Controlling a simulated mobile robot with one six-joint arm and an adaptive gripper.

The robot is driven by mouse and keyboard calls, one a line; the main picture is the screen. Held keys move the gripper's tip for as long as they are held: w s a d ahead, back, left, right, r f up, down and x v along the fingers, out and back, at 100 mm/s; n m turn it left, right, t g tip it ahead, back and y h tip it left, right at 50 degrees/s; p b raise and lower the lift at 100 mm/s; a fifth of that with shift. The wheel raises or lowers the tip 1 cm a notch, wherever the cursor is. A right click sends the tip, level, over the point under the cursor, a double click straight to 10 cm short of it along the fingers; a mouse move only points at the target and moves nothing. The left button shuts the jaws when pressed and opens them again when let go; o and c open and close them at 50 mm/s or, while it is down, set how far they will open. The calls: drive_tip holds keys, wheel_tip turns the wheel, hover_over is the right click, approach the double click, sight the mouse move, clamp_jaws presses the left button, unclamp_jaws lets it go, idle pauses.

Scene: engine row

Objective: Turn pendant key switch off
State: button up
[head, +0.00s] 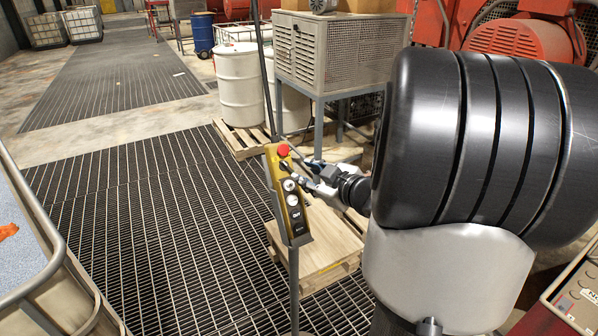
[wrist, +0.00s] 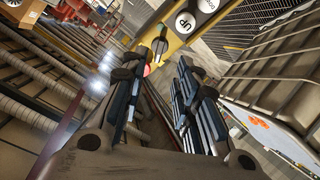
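The yellow pendant (head: 290,205) stands upright on a thin post in the head view, with a red button (head: 283,150) on top and round white buttons down its face. My gripper (head: 302,173) reaches in from the right, its fingertips close to the pendant's upper part. In the wrist view my gripper (wrist: 165,66) has its fingers apart with a gap between them.
A wooden pallet (head: 325,260) lies on the grated floor behind the pendant. White drums (head: 240,85) and a grey vented cabinet (head: 345,50) stand farther back. A railed bin (head: 60,262) is at the left. Open grating (head: 140,220) lies between.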

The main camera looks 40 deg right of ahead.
drive_tip(key=shift+v, duration=1.15)
drive_tip(key=w+a+m+g+h+b, duration=0.1)
drive_tip(key=w+a+m+g+b, duration=0.2)
drive_tip(key=w+a, duration=0.8)
drive_tip(key=s+a+f+g+y+b, duration=0.1)
drive_tip(key=s+a+f+g+b, duration=0.1)
drive_tip(key=s+a, duration=0.7)
drive_tip(key=s+a+f+g+y+b, duration=0.2)
drive_tip(key=s+a+f+g, duration=0.2)
drive_tip(key=s, duration=1.4)
drive_tip(key=a+f, duration=0.3)
drive_tip(key=a, duration=0.3)
drive_tip(key=shift+s+a+m+b, duration=0.25)
drive_tip(key=shift+s+m+b, duration=0.1)
drive_tip(key=shift+m, duration=0.05)
